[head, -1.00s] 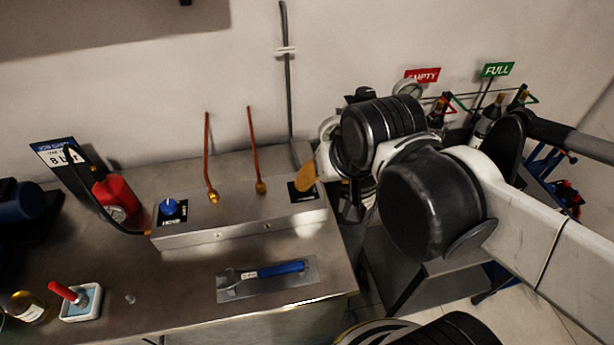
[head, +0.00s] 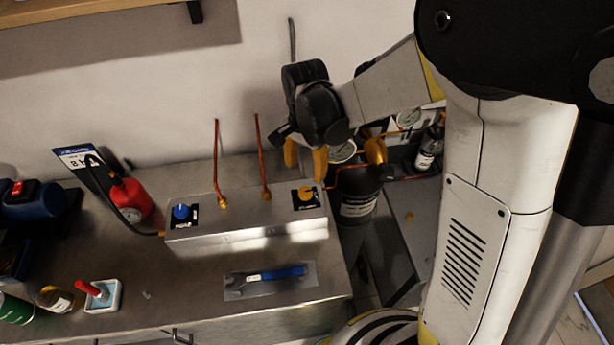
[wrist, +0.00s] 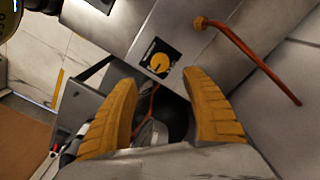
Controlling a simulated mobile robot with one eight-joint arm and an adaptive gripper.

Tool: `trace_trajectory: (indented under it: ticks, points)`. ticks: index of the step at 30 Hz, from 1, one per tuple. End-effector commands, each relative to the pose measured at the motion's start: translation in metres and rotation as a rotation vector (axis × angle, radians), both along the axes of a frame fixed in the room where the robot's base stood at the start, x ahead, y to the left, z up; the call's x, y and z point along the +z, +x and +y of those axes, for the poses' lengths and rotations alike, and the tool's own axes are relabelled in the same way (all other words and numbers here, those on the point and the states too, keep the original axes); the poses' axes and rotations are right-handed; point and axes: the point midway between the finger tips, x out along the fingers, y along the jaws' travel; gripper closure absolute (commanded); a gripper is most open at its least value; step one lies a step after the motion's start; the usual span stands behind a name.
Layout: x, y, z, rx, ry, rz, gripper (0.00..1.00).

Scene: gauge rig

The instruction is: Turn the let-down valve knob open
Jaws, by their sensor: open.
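A steel manifold box (head: 250,235) stands on the bench with two knobs on its top. A yellow knob (head: 305,193) on a black plate is at its right end, and a blue knob (head: 181,211) is at its left end. Their labels are too small to read. The yellow knob also shows in the wrist view (wrist: 159,62), just beyond and between the fingertips. My gripper (head: 306,165) has yellow fingers, open and empty. It hangs close above the yellow knob, apart from it in the wrist view (wrist: 160,84).
Two copper pipes (head: 217,165) rise from the box between the knobs. A blue-handled spanner (head: 270,275) lies on a plate in front. A dark cylinder with a gauge (head: 357,190) stands right of the bench. A red bottle (head: 132,200) is at the left.

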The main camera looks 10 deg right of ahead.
Motion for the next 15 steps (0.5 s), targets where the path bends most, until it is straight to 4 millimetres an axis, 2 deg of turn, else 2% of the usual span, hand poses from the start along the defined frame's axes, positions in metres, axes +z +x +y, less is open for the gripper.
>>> trace_trajectory:
  ticks: [9, 15]
  points:
    - [-0.061, 0.0, 0.0, 0.001, 0.0, -0.001, 0.43]
    - [-0.091, 0.0, 0.0, 0.002, 0.0, -0.001, 0.43]
